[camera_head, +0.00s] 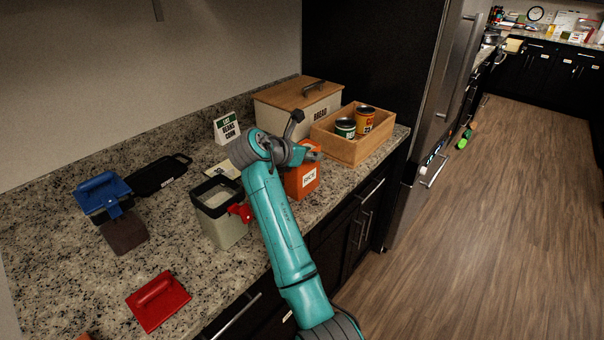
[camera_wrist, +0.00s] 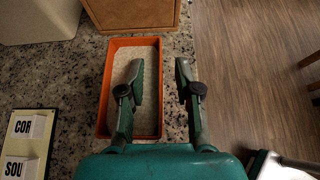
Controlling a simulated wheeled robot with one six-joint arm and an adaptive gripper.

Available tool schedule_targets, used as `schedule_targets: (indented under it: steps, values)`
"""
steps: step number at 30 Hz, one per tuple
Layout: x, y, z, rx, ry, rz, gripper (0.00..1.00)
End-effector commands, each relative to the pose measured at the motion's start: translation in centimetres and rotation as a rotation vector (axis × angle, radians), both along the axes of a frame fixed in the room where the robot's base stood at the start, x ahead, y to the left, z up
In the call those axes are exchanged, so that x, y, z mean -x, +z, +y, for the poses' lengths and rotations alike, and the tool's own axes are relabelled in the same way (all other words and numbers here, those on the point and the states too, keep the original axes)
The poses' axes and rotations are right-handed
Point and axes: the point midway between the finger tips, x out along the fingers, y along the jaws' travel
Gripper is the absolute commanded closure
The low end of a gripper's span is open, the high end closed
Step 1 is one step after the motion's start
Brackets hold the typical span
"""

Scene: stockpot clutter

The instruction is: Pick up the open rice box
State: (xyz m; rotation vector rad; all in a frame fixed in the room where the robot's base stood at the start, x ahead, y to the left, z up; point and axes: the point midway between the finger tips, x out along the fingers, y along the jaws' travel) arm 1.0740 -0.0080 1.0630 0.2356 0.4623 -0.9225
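The open rice box (camera_head: 302,182) is orange with a white RICE label and stands upright on the granite counter. In the wrist view its orange rim (camera_wrist: 105,92) surrounds a pale, grainy fill. My gripper (camera_wrist: 159,66) is open above the box's right wall. Its left finger is over the box opening and its right finger is outside the right wall, over the counter edge. Whether either finger touches the box I cannot tell. In the head view my gripper (camera_head: 312,153) and wrist cover part of the box's top.
A wooden crate (camera_head: 345,149) with two cans stands just behind and right; a bread box (camera_head: 288,102) is behind. A grey-green container (camera_head: 227,229) stands left of my arm. A list card (camera_head: 226,128) stands behind. The counter's front edge is close on the right.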

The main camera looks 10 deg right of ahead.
Motion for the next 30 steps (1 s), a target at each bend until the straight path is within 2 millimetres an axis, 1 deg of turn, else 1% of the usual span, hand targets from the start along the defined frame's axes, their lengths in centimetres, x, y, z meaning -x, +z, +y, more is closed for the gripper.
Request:
schedule_targets:
  steps: [1, 2, 3, 5, 6, 19, 22, 26, 30]
  values:
    - [0.0, 0.0, 0.0, 0.0, 0.0, 0.0, 0.67]
    - [0.0, 0.0, 0.0, 0.0, 0.0, 0.0, 0.72]
    - [0.0, 0.0, 0.0, 0.0, 0.0, 0.0, 0.82]
    - [0.0, 0.0, 0.0, 0.0, 0.0, 0.0, 0.97]
    - [0.0, 0.0, 0.0, 0.0, 0.0, 0.0, 1.0]
    - [0.0, 0.2, 0.0, 0.0, 0.0, -0.003, 1.0]
    - [0.0, 0.5, 0.0, 0.0, 0.001, -0.003, 1.0]
    - [0.0, 1.9, 0.0, 0.0, 0.0, -0.005, 1.0]
    - [0.0, 4.4, 0.0, 0.0, 0.001, -0.006, 1.0]
